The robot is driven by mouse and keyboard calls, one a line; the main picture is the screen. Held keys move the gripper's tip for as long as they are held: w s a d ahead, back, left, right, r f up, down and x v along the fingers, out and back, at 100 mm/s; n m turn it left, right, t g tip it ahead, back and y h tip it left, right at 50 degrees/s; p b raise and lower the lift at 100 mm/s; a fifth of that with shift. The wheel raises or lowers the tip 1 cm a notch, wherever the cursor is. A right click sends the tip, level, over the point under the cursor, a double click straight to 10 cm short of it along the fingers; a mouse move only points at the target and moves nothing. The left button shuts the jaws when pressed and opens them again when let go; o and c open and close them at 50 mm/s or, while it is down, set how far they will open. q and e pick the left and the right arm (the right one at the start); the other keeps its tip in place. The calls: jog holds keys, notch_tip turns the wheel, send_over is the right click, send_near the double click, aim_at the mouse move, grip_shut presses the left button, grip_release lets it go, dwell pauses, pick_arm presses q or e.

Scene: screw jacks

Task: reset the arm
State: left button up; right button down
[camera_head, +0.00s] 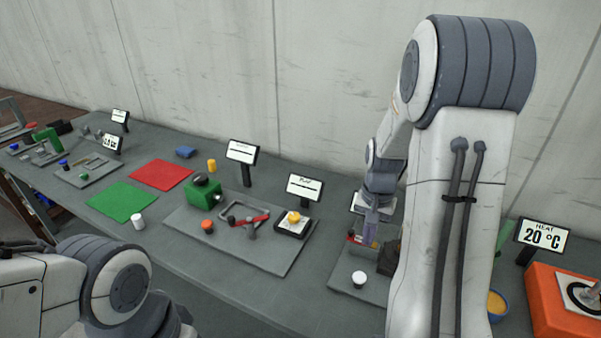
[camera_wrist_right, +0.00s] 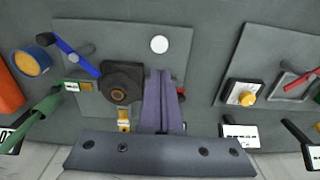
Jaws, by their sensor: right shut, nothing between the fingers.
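My right gripper (camera_head: 371,232) hangs over the grey board (camera_head: 342,280), its arm filling the right of the head view. In the right wrist view its closed purple-grey fingers (camera_wrist_right: 163,98) point down at the board, with nothing between them. A dark block with a round brownish centre (camera_wrist_right: 121,90) is just left of the fingers there. A white round knob (camera_wrist_right: 159,44) lies beyond the fingertips. Part of a red piece (camera_wrist_right: 181,93) shows just right of them. My left arm shows at the lower left of the head view; its gripper is out of view.
A panel with a green box (camera_head: 201,201) and a yellow button (camera_head: 294,217) stands left of the right gripper. Red (camera_head: 161,175) and green (camera_head: 122,201) mats lie farther left. An orange box (camera_head: 560,305) and blue-rimmed bowl (camera_head: 497,304) are at right. A wall runs behind.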

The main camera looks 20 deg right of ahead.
jog(key=s+a+r+n+b, duration=0.15)
jog(key=a+n, duration=0.25)
jog(key=a, duration=0.5)
jog(key=a+r+n, duration=0.2)
jog(key=a+n, duration=0.1)
jog(key=a, duration=0.6)
jog(key=s+a+r+n+y, duration=0.1)
jog(key=s+a+n, duration=0.9)
jog(key=s+a, duration=0.3)
jog(key=shift+s+r+b, duration=0.3)
jog(key=shift+s+b, duration=0.1)
jog(key=shift+s, duration=0.65)
